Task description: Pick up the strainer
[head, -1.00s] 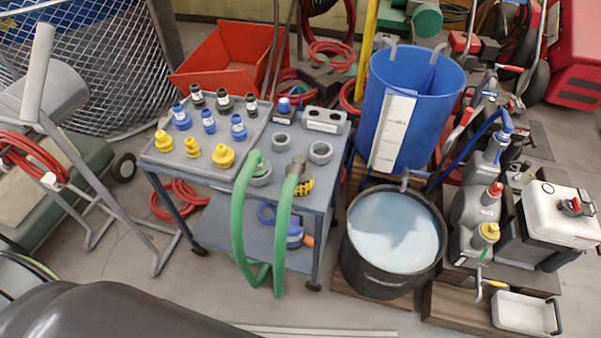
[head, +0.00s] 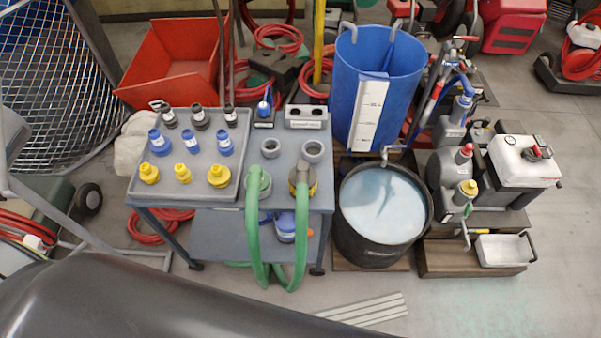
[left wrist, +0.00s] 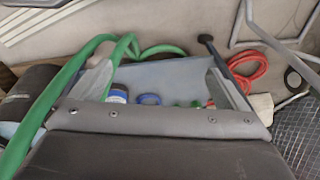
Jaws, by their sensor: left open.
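No piece is clearly recognisable as the strainer. A blue fitting with a pale label (head: 285,225) lies on the cart's lower shelf, partly behind green hoses (head: 254,230). In the left wrist view, a blue labelled piece (left wrist: 118,95) and a blue ring (left wrist: 150,99) show beyond my gripper. Black, blue and yellow fittings, including a blue one (head: 190,140), stand in rows on the grey tray (head: 205,117). My left gripper (left wrist: 160,80) appears open and empty, apart from these pieces. In the head view, only my dark arm shows at lower left; neither gripper is visible.
The cart (head: 325,190) also carries grey rings (head: 312,151) and a labelled holder (head: 306,116). A black tub of cloudy water (head: 382,205) stands right of it, below a blue bin (head: 400,75). Red hose (head: 150,228) lies left of it. Floor is clear at lower right.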

